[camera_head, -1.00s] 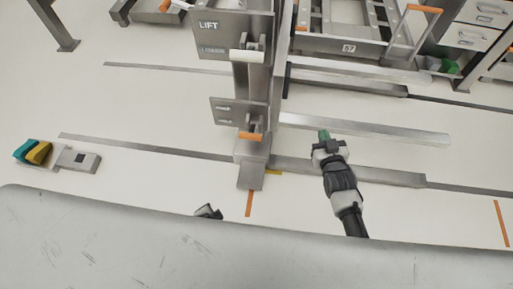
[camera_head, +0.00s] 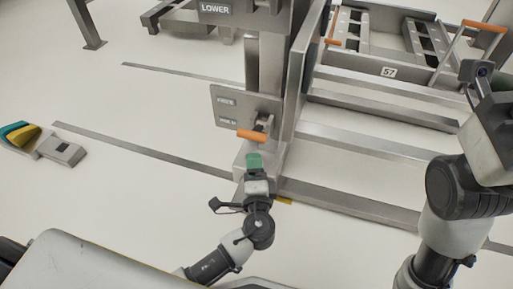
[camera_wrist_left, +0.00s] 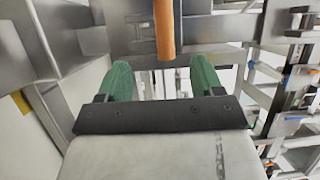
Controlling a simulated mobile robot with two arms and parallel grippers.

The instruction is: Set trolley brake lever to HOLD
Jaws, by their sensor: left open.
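A lever with an orange grip (camera_head: 251,135) sticks out from a grey plate (camera_head: 219,110) low on the steel post. The plate has two small labels that are hard to read. The grip also shows in the left wrist view (camera_wrist_left: 165,30), upright at the top middle. My left gripper (camera_head: 253,160) is open, with green fingertips, just below and in front of the grip in the head view. In the left wrist view the open fingers (camera_wrist_left: 162,78) flank the grip's line, and the grip's lower end lies beyond them, untouched. My right gripper's fingers are out of view.
A higher plate reads LOWER (camera_head: 215,9). A steel frame marked 57 (camera_head: 389,72) with orange-gripped handles stands at the back right. Floor rails (camera_head: 350,200) run past the post. A teal and yellow pedal unit (camera_head: 60,152) lies at left. Open floor is between.

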